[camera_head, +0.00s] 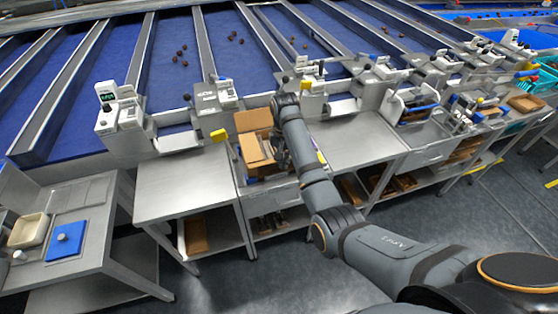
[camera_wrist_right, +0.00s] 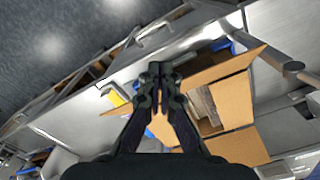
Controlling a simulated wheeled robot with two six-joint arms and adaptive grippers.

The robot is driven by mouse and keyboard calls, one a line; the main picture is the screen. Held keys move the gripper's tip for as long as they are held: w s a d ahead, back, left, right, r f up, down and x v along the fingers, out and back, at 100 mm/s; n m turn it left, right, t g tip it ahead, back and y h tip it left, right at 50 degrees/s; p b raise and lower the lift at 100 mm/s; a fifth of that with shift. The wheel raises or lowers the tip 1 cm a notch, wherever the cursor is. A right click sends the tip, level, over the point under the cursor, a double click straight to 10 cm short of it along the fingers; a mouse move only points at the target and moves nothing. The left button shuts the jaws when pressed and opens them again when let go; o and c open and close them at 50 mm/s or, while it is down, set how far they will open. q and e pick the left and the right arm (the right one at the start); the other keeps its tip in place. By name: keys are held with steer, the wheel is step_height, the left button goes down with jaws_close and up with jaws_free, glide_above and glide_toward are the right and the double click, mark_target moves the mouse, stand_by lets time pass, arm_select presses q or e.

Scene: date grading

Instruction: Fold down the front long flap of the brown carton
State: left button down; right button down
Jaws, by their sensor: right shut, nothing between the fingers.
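The brown carton (camera_head: 251,149) stands on the metal bench in the head view, beside a weighing station. In the right wrist view the carton (camera_wrist_right: 203,104) is open at the top. One flap (camera_wrist_right: 222,70) stands out along its upper side and another (camera_wrist_right: 240,147) along its lower side. A further brown panel (camera_wrist_right: 159,127) shows between my gripper's fingers, behind them. My right gripper (camera_wrist_right: 160,71) is shut and empty, at the carton's side. In the head view the right gripper (camera_head: 281,158) is at the carton's right, partly hidden by my arm. My left gripper is not in view.
The bench left of the carton (camera_head: 180,187) is clear. A yellow block (camera_head: 219,135) sits behind it. A scale (camera_head: 106,97) stands farther left. Conveyor lanes with dates run behind.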

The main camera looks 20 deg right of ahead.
steer(key=shift+w+f+b, duration=0.1)
steer(key=shift+w+b, duration=0.55)
steer(key=shift+w, duration=0.8)
steer(key=shift+s, duration=0.1)
step_height(320, 180, down, 4)
steer(key=shift+f+b, duration=0.15)
steer(key=shift+b, duration=0.7)
